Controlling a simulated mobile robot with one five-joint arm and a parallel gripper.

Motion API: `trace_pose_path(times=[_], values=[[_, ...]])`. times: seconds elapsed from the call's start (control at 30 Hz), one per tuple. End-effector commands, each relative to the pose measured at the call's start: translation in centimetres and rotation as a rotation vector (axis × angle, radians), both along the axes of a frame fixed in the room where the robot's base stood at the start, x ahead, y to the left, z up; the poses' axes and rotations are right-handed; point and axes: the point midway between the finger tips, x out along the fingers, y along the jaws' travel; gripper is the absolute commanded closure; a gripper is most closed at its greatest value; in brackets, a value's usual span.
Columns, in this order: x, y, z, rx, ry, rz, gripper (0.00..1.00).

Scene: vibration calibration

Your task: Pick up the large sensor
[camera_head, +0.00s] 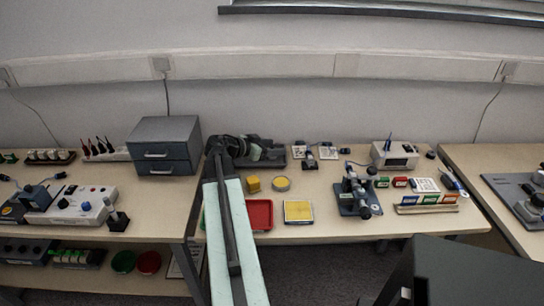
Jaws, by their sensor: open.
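No label marks the large sensor, so I cannot tell for certain which item it is. A yellow block (253,184) stands on the middle table, just right of my arm. A low round piece with a yellow top (281,184) lies right of the block. My arm reaches up from the bottom of the picture. My gripper (231,146) is at its far end, open, near the back of the table and in front of dark equipment (265,152). It is up and left of the yellow block, and nothing is visibly held. The arm hides part of the table.
A red tray (260,213) and a yellow-topped square plate (298,211) lie near the front edge. A grey drawer cabinet (165,145) stands left of my arm. A microscope-like device (356,192) and a white box (394,155) stand right. Bare tabletop shows between.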

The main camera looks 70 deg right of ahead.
Motion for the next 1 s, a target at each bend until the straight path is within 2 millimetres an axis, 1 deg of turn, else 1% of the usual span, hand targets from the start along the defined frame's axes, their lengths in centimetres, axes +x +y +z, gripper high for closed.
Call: trace_pose_path(times=[0.13,0.17,0.2,0.27,0.3,0.33,0.37,0.6,0.73,0.87,1.0], values=[[0.0,0.0,0.1,0.000,0.000,0.001,0.41],[0.0,0.0,0.1,0.000,0.000,0.001,0.49],[0.0,0.0,0.1,0.000,0.000,0.001,0.60],[0.0,0.1,0.1,0.000,0.000,0.001,0.77],[0.0,0.1,0.1,0.000,0.000,0.001,0.88],[0.0,0.1,0.1,0.000,0.000,0.001,0.96],[0.0,0.1,0.1,0.000,0.000,0.001,1.00],[0.1,0.1,0.2,-0.001,0.000,0.001,1.00],[0.1,0.1,1.0,-0.001,0.000,0.001,1.00],[0.1,0.1,3.0,-0.001,0.000,0.001,1.00],[0.1,0.1,6.0,-0.001,0.000,0.001,1.00]])
